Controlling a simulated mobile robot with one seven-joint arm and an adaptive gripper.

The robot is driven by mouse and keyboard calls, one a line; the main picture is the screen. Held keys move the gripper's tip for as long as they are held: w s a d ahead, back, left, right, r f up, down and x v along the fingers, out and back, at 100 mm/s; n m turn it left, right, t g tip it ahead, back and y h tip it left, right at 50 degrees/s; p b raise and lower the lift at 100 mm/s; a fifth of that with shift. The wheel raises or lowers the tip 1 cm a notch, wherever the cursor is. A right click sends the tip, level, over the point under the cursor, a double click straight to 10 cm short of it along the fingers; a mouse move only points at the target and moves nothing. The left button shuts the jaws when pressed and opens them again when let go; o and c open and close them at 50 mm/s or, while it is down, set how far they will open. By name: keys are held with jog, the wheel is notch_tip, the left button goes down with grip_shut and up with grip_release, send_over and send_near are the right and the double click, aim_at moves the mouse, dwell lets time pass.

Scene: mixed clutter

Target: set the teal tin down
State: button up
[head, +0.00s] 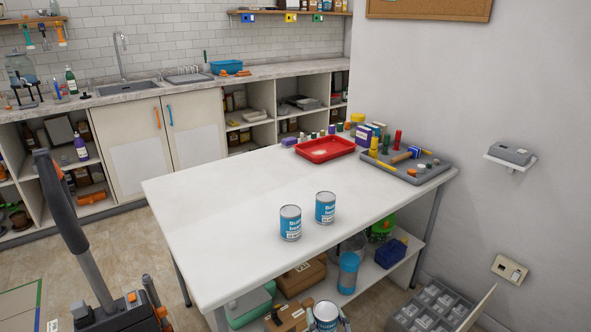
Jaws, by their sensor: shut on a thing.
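A white tin with a teal label (326,312) is at the bottom edge of the head view, upright, in front of the white table. My gripper (326,324) is shut on it; only small dark parts of the fingers show at its sides, and the rest is cut off by the frame. Two similar teal-labelled tins, one on the left (290,223) and one on the right (325,208), stand upright and apart near the front of the white table (225,200). The held tin is apart from both.
A red tray (325,149) and a grey board (415,170) with coloured pieces occupy the table's back. Its left and middle are bare. The lower shelf holds boxes and a teal canister (348,272). A grey compartment case (430,308) lies on the floor at right.

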notch_tip(320, 180, down, 18)
jog(key=w+m+h, duration=0.1)
jog(key=m+h, duration=0.2)
jog(key=h, duration=0.2)
jog(key=s+a+f, duration=0.4)
jog(key=a+f, duration=0.2)
jog(key=a, duration=0.1)
jog(key=shift+s+a+t+b, duration=0.15)
jog(key=shift+s+t+b, duration=0.15)
jog(key=shift+b, duration=0.15)
jog(key=shift+w, duration=0.1)
